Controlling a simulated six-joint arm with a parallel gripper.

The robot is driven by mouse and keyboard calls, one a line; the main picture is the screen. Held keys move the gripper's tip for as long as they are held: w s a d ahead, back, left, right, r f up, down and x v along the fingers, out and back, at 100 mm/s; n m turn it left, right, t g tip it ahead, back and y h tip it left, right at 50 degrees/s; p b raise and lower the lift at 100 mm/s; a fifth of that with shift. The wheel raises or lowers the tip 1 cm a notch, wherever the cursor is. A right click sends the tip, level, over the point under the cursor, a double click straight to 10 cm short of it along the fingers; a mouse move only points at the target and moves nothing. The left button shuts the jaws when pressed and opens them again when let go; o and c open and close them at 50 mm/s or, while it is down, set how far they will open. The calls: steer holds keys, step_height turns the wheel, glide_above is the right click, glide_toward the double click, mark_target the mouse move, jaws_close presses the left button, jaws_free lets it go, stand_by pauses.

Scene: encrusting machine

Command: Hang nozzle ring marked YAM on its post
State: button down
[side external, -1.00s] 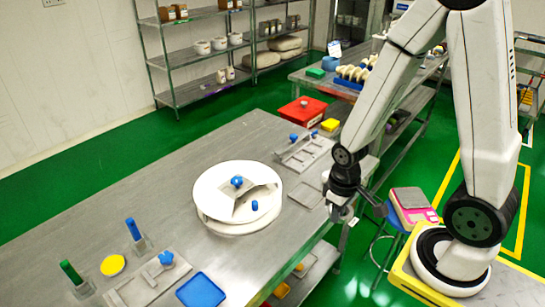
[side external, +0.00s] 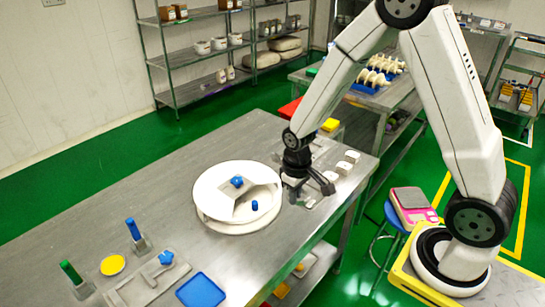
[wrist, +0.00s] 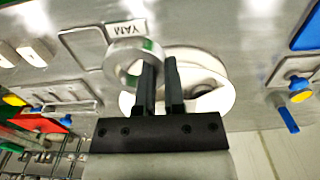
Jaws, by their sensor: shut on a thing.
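My gripper (side external: 298,196) is low over the steel table, just right of the round white machine part. In the wrist view its two dark fingers (wrist: 161,80) are close together, shut on a pale grey ring (wrist: 112,66) with a green patch inside. The ring sits at the left finger, and part of its rim is hidden behind it. A white label reading YAM (wrist: 126,30) shows upside down against the ring's edge; I cannot tell whether it is fixed to it. I cannot make out the ring's post.
The white round part (side external: 212,222) with blue knobs stands close to my gripper's left. Small white blocks (side external: 352,156) lie near the table's right edge. A blue tray (side external: 201,291) and upright blue (side external: 132,228) and green (side external: 70,272) handles are at the near left. The table's far left is clear.

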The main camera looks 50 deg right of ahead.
glide_above(250, 213)
steer(key=shift+f, duration=0.85)
steer(key=shift+f, duration=0.2)
steer(key=shift+f, duration=1.8)
steer(key=shift+f, duration=2.1)
stand_by(1.0)
steer(key=c, duration=0.7)
jaws_free()
steer(key=shift+o, duration=0.2)
